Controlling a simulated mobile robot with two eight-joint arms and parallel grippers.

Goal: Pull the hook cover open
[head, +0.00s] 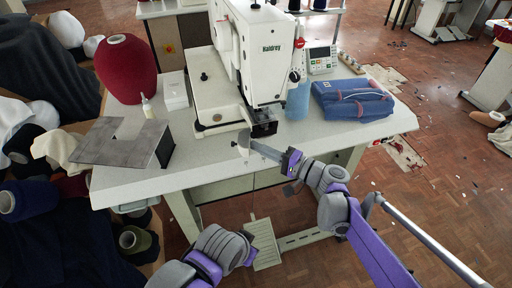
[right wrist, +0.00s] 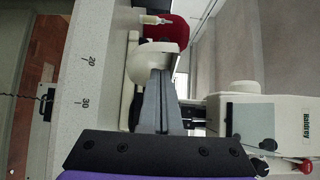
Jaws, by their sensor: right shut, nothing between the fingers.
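The white buttonhole machine (head: 265,55) stands on the pale table, its bed (head: 218,108) reaching toward the front edge. A small pale plate (head: 243,143) at the front end of the bed looks like the hook cover; I cannot tell whether it is open. My right gripper (head: 252,146) is shut and empty, with its grey fingertips close to this plate. In the right wrist view the shut fingers (right wrist: 158,78) point at the white rounded end of the bed (right wrist: 150,63). I cannot tell whether they touch it. My left gripper is out of view; only part of the left arm shows.
The table (head: 130,180) holds a red yarn cone (head: 125,68), a small bottle (head: 147,106), a grey plate (head: 112,141) and folded blue denim (head: 352,100). A control panel (head: 321,60) stands behind the denim. A pedal (head: 264,243) lies below. Yarn cones and cloth crowd the left.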

